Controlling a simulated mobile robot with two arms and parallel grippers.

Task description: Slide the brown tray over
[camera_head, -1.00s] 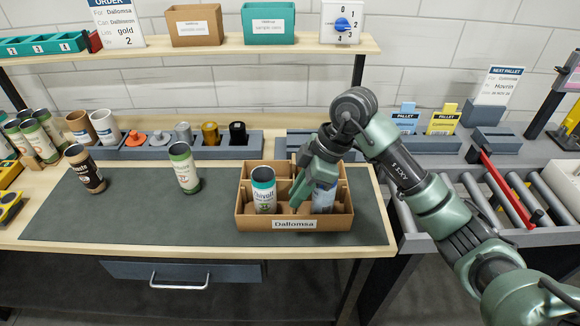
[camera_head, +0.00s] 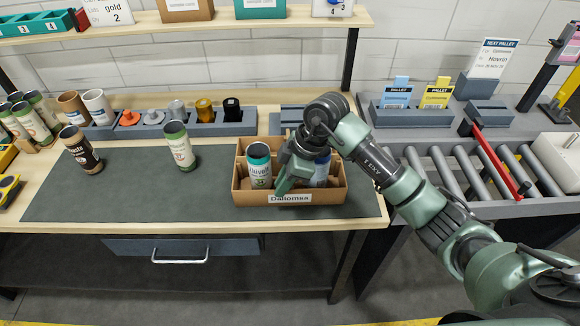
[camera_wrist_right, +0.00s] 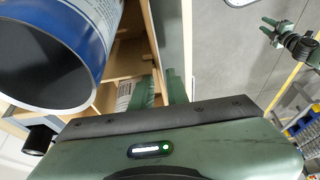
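The brown tray (camera_head: 335,196), a divided cardboard box with a "Dallomsa" label, stands on the dark mat near the table's front edge. It holds a white, teal-rimmed can (camera_head: 259,165) on the left and a blue can (camera_head: 320,172) on the right, partly hidden by my gripper. My right gripper (camera_head: 281,186) is down at the tray's front wall, between the cans. In the right wrist view its two green fingers (camera_wrist_right: 162,90) are close together at the tray wall; their grip is unclear. A green gripper, apparently my left (camera_wrist_right: 271,32), shows there with fingers spread, away from the tray.
A green-white can (camera_head: 179,147) and a brown can (camera_head: 80,150) stand on the mat (camera_head: 130,195) left of the tray. A rack of lids (camera_head: 190,125) is behind. Rollers (camera_head: 455,175) with a red bar (camera_head: 500,165) lie to the right, beyond a short bare mat strip.

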